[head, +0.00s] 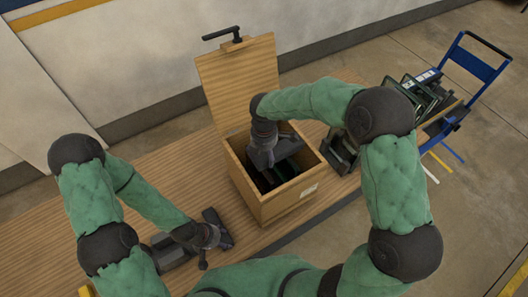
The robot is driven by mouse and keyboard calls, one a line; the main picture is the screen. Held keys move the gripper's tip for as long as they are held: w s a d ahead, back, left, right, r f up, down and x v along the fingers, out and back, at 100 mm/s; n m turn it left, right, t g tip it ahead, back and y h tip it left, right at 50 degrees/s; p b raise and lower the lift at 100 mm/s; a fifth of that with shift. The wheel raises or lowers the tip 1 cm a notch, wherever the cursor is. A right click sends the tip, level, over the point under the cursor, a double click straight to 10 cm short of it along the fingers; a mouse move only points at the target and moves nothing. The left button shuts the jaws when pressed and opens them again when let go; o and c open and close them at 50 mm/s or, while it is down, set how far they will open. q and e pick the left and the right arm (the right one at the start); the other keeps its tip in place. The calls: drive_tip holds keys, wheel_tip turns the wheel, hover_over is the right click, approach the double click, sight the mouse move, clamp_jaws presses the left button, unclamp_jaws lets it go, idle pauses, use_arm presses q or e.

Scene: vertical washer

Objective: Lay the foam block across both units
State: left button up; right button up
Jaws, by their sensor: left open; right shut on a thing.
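An open wooden box (270,206) stands on the wooden table with its lid (238,75) raised. My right gripper (270,158) reaches down into the box from above. It is shut on a dark grey piece (289,147) at the box's mouth, which may be the foam block; the fingers hide part of it. Dark shapes lie lower in the box, with a little green showing, possibly the two units; shadow and my gripper hide most of them. I cannot tell whether the grey piece touches them. My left gripper (215,232) is open and low over the table, left of the box.
A black handle tops the raised lid. A blue hand truck (477,70) stands at the right, with dark framed units (415,95) near it. Another dark item (340,150) is right of the box. The table (60,225) is clear at the left.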

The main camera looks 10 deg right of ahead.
use_arm(q)
drive_tip(key=shift+f+b, duration=1.1)
drive_tip(key=shift+f, duration=0.25)
use_arm(e)
drive_tip(key=shift+f, duration=1.75)
use_arm(q)
drive_tip(key=shift+f+b, duration=0.85)
drive_tip(key=shift+b, duration=0.05)
use_arm(e)
drive_tip(key=shift+f, duration=1.6)
drive_tip(key=o, duration=1)
wheel_tip(320, 180, up, 12)
drive_tip(key=shift+r, duration=0.1)
use_arm(q)
drive_tip(key=shift+s, duration=0.1)
